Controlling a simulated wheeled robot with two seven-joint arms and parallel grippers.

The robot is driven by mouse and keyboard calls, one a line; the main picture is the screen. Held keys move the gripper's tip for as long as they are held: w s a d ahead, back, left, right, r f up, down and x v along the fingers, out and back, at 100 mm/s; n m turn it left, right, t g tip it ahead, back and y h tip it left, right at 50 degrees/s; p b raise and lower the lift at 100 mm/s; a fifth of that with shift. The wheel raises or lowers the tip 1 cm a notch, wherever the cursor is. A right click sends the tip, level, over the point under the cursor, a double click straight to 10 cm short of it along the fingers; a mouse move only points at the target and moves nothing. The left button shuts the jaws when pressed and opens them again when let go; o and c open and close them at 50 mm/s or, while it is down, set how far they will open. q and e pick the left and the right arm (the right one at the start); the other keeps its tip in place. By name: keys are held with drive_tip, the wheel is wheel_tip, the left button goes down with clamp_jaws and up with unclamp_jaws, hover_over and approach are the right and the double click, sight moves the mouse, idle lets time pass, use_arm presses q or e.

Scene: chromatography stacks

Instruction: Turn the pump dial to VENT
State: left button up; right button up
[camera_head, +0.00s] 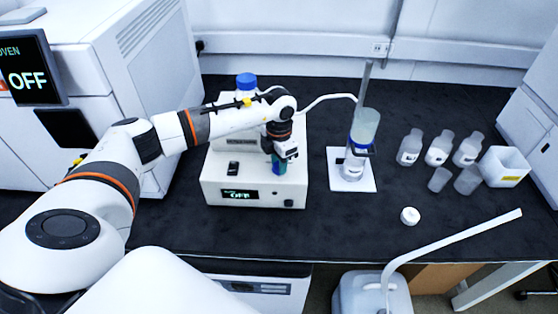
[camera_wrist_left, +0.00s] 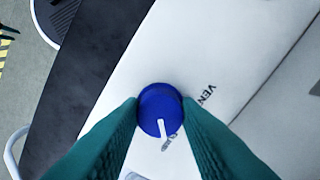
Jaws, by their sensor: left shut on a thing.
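The white pump (camera_head: 218,178) stands on the dark bench, with a display (camera_head: 240,194) on its front reading OFF under a small unreadable line. In the left wrist view, the blue dial (camera_wrist_left: 160,110) sits between the green fingers of my left gripper (camera_wrist_left: 160,112), which are shut on its sides. The dial's white pointer line points down in that view, toward a mostly hidden mark. The VENT label, partly cut off by a finger, lies to the right of the dial.
A filter flask (camera_head: 355,165) stands on a white pad right of the pump, with a tube running behind my arm. Several bottles (camera_head: 439,150) and a white bin (camera_head: 503,167) are further right. An oven (camera_head: 100,60) stands at left. A white cap (camera_head: 410,215) lies near the front.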

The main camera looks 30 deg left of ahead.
use_arm(q)
drive_tip(key=shift+n, duration=0.3)
drive_tip(key=n+b, duration=0.1)
drive_tip(key=n, duration=0.2)
drive_tip(key=shift+n, duration=0.3)
drive_tip(key=n, duration=0.4)
drive_tip(key=shift+n, duration=0.3)
drive_tip(key=n, duration=0.9)
drive_tip(key=shift+w+r, duration=0.1)
drive_tip(key=o, duration=1)
